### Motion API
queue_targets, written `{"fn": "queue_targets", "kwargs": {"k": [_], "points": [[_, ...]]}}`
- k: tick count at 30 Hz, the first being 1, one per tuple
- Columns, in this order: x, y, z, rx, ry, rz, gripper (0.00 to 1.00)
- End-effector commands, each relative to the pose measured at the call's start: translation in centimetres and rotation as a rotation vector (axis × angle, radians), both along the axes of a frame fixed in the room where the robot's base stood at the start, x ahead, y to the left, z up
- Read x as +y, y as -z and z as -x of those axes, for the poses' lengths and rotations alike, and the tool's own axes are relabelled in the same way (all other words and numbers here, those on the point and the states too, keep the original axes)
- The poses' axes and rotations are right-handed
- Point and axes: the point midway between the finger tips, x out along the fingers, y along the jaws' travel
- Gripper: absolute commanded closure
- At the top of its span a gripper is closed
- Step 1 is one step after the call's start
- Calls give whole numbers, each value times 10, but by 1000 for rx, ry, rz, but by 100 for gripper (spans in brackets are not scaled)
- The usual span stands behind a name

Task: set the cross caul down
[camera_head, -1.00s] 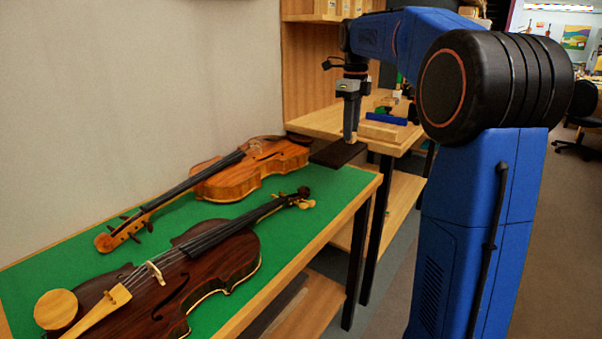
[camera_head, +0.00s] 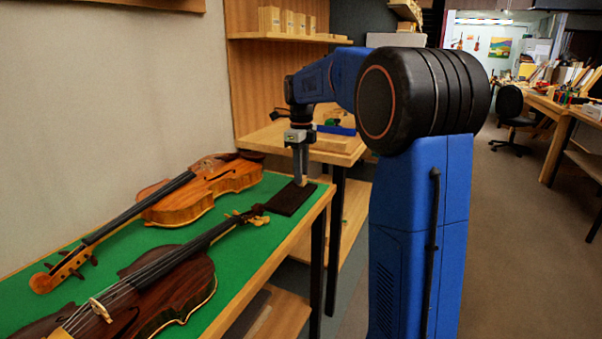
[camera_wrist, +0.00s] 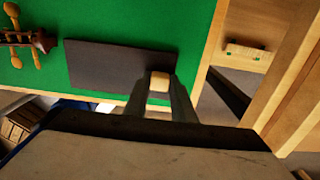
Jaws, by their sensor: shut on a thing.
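The cross caul is a flat dark board (camera_head: 289,201) with a pale wooden grip block (camera_wrist: 159,82) on it. My gripper (camera_head: 301,181) points down and is shut on the pale block. The board is at the right end of the green bench top, low over it or resting on it; I cannot tell whether it touches. In the wrist view the board (camera_wrist: 112,66) lies over the green, close to its edge. A small gap separates it from the dark violin's scroll.
A dark violin (camera_head: 165,278) lies in front and a lighter violin (camera_head: 205,190) lies behind it on the green bench top (camera_head: 240,240). A wooden side bench (camera_head: 340,146) with a blue item (camera_head: 337,130) stands beyond. A gap separates the two benches.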

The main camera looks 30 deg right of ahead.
Motion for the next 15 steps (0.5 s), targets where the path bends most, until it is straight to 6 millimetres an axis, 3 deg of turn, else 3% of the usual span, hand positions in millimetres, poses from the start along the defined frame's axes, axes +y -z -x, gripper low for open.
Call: {"fn": "queue_targets", "kwargs": {"k": [6,7,9,15], "points": [[0,2,0,1,0,-1,100],[0,2,0,1,0,0,75],[0,2,0,1,0,-1,58],[0,2,0,0,0,0,58]]}}
